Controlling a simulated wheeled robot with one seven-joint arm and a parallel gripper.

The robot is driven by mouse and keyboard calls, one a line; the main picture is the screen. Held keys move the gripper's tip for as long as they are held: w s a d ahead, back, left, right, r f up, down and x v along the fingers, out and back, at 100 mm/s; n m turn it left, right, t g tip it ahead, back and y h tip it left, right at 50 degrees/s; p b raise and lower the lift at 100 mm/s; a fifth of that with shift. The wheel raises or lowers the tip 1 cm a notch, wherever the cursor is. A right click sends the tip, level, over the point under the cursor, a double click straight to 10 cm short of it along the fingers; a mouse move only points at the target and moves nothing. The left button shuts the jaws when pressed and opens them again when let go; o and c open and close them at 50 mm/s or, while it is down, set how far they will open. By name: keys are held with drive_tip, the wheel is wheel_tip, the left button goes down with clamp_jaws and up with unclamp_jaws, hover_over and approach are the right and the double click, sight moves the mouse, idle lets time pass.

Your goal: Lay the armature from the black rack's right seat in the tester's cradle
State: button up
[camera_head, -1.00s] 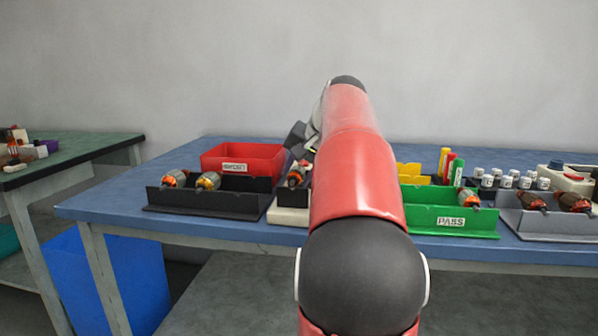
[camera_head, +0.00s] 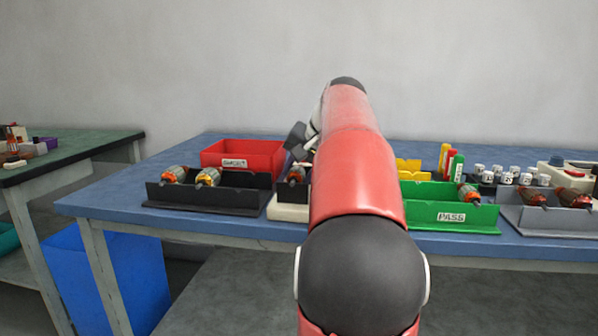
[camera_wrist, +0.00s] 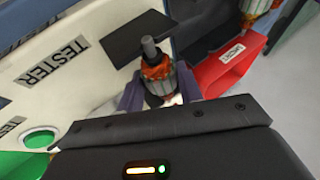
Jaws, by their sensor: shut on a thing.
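My gripper (camera_wrist: 158,90) is shut on an armature (camera_wrist: 157,72) with orange windings and a dark shaft, its fingers on either side of it. In the head view this armature (camera_head: 297,174) is at the white tester (camera_head: 288,210), partly hidden by my red arm. The wrist view shows the tester's white face (camera_wrist: 75,35) with its label. The cradle is hidden, so I cannot tell whether the armature touches it. The black rack (camera_head: 243,196) stands left of the tester. Two armatures (camera_head: 173,175) (camera_head: 208,178) sit in it, and its right end is empty.
A red bin (camera_head: 243,158) stands behind the black rack. A green PASS tray (camera_head: 425,216) holding an armature (camera_head: 468,193) and a grey rack (camera_head: 545,222) with two armatures are on the right. The tester's green button (camera_wrist: 38,139) shows in the wrist view. The blue table's left end is clear.

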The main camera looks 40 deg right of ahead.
drive_tip(key=o, duration=1.2)
drive_tip(key=p+v, duration=0.1)
drive_tip(key=v, duration=0.7)
drive_tip(key=shift+f, duration=0.1)
